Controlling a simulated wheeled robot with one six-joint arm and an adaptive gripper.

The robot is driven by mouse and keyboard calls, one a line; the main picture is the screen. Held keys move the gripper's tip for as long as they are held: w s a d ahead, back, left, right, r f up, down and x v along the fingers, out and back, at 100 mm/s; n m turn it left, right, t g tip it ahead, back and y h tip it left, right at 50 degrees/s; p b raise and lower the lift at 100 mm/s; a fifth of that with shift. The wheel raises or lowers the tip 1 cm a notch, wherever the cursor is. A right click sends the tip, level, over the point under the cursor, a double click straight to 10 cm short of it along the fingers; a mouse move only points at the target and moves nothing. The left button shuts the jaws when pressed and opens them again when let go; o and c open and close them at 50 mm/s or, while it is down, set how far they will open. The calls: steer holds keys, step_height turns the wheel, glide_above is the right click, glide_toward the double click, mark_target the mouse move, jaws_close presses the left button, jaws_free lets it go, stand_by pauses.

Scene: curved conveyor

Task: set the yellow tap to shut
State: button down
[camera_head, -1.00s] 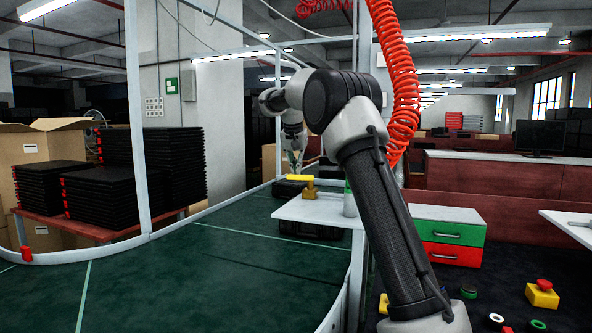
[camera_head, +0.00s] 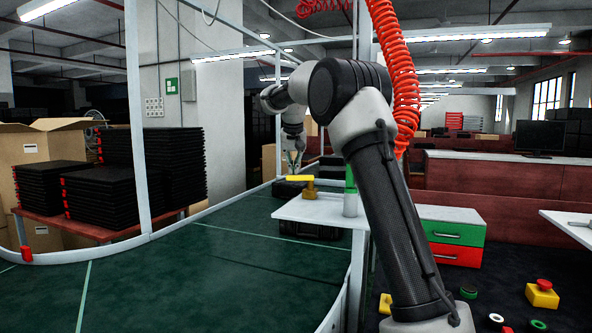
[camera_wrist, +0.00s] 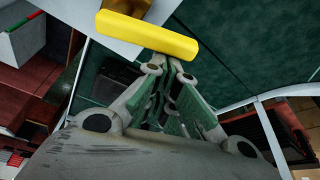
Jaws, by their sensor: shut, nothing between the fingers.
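The yellow tap handle (camera_head: 299,178) sits on a brass-coloured body (camera_head: 310,189) on a white tabletop (camera_head: 318,211). The handle lies roughly crosswise in the head view, reaching left from the body. In the wrist view the handle (camera_wrist: 147,36) is a long yellow bar near the top, partly hiding the brass body (camera_wrist: 128,7). My gripper (camera_head: 294,168) points down just above and behind the handle's left part. Its fingers (camera_wrist: 168,68) are shut and empty, with the tips close to the bar's edge. I cannot tell if they touch it.
A grey and green post (camera_head: 350,204) stands at the right of the white tabletop. The dark green conveyor (camera_head: 200,270) curves around in front and to the left. A green and red drawer unit (camera_head: 455,232) stands to the right.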

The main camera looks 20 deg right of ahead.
steer(key=s+n+y, duration=0.1)
steer(key=s+n, duration=0.1)
steer(key=n, duration=0.2)
steer(key=s+a+n+y, duration=0.1)
steer(key=s+n, duration=0.1)
steer(key=n, duration=0.2)
steer(key=s+a+n+y, duration=0.1)
steer(key=s+n, duration=0.1)
steer(key=n, duration=0.2)
steer(key=shift+a+y, duration=0.2)
steer(key=shift+y, duration=0.2)
steer(key=shift+s+n, duration=0.1)
steer(key=shift+n, duration=0.2)
steer(key=shift+s, duration=0.25)
steer(key=shift+s+d, duration=0.1)
steer(key=shift+s, duration=0.05)
